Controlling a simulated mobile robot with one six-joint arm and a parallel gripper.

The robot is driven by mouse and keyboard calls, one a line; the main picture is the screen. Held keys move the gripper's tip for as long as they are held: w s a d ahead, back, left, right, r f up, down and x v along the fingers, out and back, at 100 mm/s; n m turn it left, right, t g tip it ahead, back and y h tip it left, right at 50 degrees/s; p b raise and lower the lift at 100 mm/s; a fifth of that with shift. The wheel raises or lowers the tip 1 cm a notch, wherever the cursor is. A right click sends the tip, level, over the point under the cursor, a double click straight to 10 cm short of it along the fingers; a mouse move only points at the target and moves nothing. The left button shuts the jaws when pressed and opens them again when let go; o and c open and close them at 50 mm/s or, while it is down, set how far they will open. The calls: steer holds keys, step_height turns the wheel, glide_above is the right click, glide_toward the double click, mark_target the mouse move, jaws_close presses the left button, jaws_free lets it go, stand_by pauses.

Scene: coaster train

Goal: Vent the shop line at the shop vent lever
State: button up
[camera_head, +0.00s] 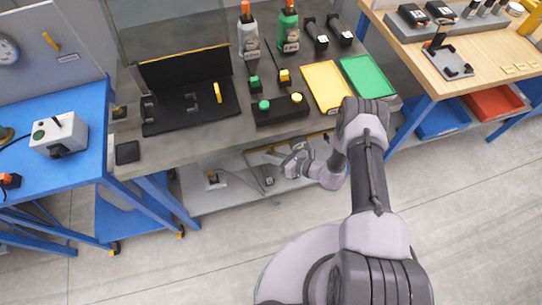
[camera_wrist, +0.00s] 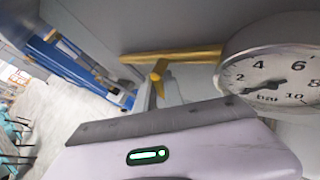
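A yellow lever (camera_wrist: 158,72) shows in the wrist view, below a yellow bar (camera_wrist: 170,55) and left of a round gauge (camera_wrist: 275,72) marked in bar. Its needle points towards the low end, near 2. My gripper (camera_head: 293,164) is low at the front edge of the grey bench in the head view, and its fingers are too small to read. I see no contact with the lever. In the head view another yellow handle (camera_head: 50,42) and a gauge (camera_head: 8,50) sit on the grey panel at upper left.
The grey bench (camera_head: 190,150) holds bottles, yellow and green trays (camera_head: 325,86), a black open case (camera_head: 190,108) and button boxes. A blue table (camera_head: 75,165) with a grey control box (camera_head: 58,135) stands left, a wooden table (camera_head: 480,62) right. The floor in front is clear.

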jaws_close()
steer(key=shift+f, duration=0.15)
steer(key=shift+a+f+y+b, duration=0.1)
steer(key=shift+f+y+b, duration=0.25)
steer(key=shift+b, duration=0.7)
steer(key=shift+r+m+y+b, duration=0.1)
steer(key=shift+m+y+b, duration=0.3)
steer(key=shift+b, duration=0.4)
steer(key=shift+s+a+r+y+b, duration=0.15)
steer(key=shift+r+y+b, duration=0.1)
steer(key=shift+b, duration=0.3)
steer(key=shift+r+m, duration=0.3)
steer(key=shift+m, duration=0.1)
steer(key=shift+o, duration=1.7)
jaws_free()
